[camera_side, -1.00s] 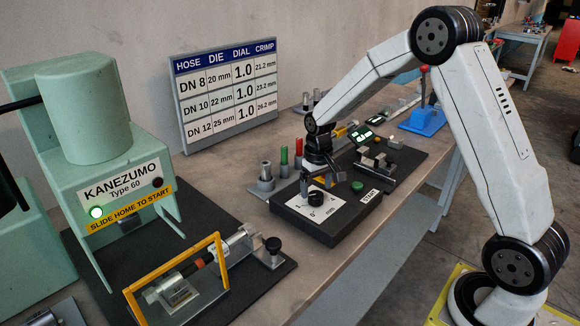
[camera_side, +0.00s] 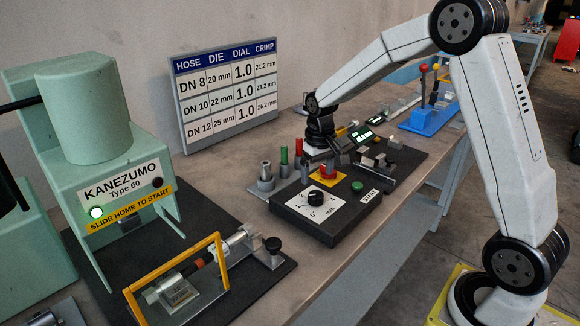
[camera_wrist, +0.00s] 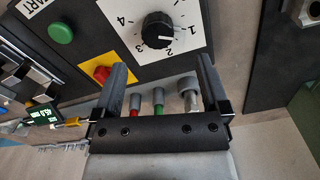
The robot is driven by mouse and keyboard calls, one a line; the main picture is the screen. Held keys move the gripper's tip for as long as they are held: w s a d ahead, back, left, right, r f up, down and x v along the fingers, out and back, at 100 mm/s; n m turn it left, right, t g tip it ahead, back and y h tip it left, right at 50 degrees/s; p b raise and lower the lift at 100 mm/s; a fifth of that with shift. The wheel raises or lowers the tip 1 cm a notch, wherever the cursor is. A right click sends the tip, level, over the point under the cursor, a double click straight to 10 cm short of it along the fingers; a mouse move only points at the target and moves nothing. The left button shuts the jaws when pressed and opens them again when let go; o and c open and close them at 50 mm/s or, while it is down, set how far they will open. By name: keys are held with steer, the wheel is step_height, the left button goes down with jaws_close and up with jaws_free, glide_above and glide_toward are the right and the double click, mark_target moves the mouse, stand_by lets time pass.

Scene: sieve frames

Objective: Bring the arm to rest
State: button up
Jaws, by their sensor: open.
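My gripper (camera_side: 319,160) is raised above the back of the black control box (camera_side: 335,222), its fingers apart and empty. In the wrist view, my open gripper (camera_wrist: 163,68) has clear space between its fingers. The black dial knob (camera_side: 316,198) stands on a white numbered plate below and in front of it; the knob (camera_wrist: 158,30) also shows beyond my fingers in the wrist view, its white mark near 1. The gripper is clear of the knob. My arm reaches from its base at the right, elbow high.
A green START button (camera_side: 357,186) and a red button on a yellow base (camera_wrist: 102,74) are on the box. Several upright dies (camera_side: 265,172) stand behind it. The press (camera_side: 100,150) with its lit green lamp and a yellow-framed slide (camera_side: 218,245) are at the left.

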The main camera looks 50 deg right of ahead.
steer(key=s+a+f+n+t, duration=0.1)
steer(key=s+a, duration=0.4)
steer(key=s, duration=0.3)
steer(key=s+a+f+n+t, duration=0.1)
steer(key=s+a, duration=0.4)
steer(key=s, duration=0.3)
steer(key=shift+n+t, duration=0.3)
steer(key=shift+n, duration=0.1)
steer(key=shift+w+r, duration=0.1)
steer(key=shift+c, duration=0.6)
